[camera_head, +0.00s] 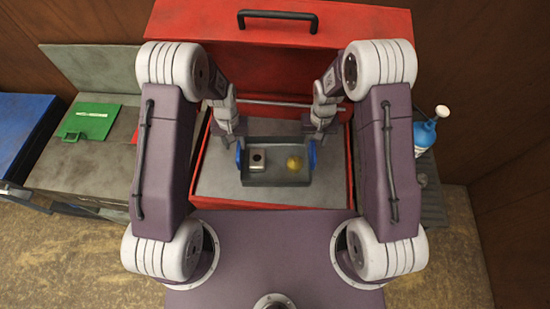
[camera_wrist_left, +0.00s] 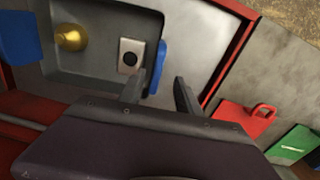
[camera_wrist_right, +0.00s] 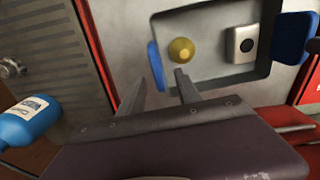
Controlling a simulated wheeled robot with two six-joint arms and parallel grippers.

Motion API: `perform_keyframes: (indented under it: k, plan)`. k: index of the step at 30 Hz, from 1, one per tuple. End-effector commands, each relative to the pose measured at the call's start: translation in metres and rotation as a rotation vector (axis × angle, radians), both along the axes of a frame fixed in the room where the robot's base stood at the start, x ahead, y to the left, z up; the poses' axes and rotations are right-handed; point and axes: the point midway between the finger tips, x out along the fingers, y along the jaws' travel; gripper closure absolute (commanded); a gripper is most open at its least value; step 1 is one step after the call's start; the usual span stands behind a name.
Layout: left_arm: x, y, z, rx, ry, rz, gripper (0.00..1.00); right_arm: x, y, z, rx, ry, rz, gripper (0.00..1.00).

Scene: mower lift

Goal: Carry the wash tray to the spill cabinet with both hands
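The wash tray (camera_head: 276,179) is a grey tray with a blue handle at each end, inside the open red cabinet (camera_head: 197,160). It looks level over the cabinet's grey floor; I cannot tell for sure that it rests there. It holds a silver block with a black disc (camera_head: 257,159) and a brass knob-like part (camera_head: 294,162). My left gripper (camera_wrist_left: 160,82) is open, its fingers on either side of the left blue handle (camera_wrist_left: 158,68). My right gripper (camera_wrist_right: 158,88) is open likewise around or just above the right blue handle (camera_wrist_right: 155,68). No grip shows on either handle.
The red lid with a black handle (camera_head: 277,17) stands raised behind. A grey bench (camera_head: 95,170) with a green piece (camera_head: 90,121) is at the left, beside a blue box (camera_head: 22,125). A blue bottle (camera_head: 425,133) stands on the right.

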Motion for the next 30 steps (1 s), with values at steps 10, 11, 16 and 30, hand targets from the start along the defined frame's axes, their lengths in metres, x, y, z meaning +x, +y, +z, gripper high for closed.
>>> perform_keyframes:
  k: [10,11,16,30]
  plan:
    - [-0.001,0.000,-0.045,0.000,0.004,0.000,0.60,-0.001,-0.001,-0.045,0.000,0.004,-0.001,0.60]
    - [-0.001,0.000,-0.051,0.000,0.003,0.000,0.60,-0.001,-0.001,-0.051,0.000,0.003,-0.001,0.60]
    - [0.000,0.000,-0.076,0.000,0.002,0.000,0.60,0.000,-0.001,-0.076,0.000,0.002,-0.001,0.60]
    - [0.001,0.000,-0.090,0.000,-0.001,0.000,0.60,0.000,-0.001,-0.090,0.000,-0.001,-0.001,0.60]
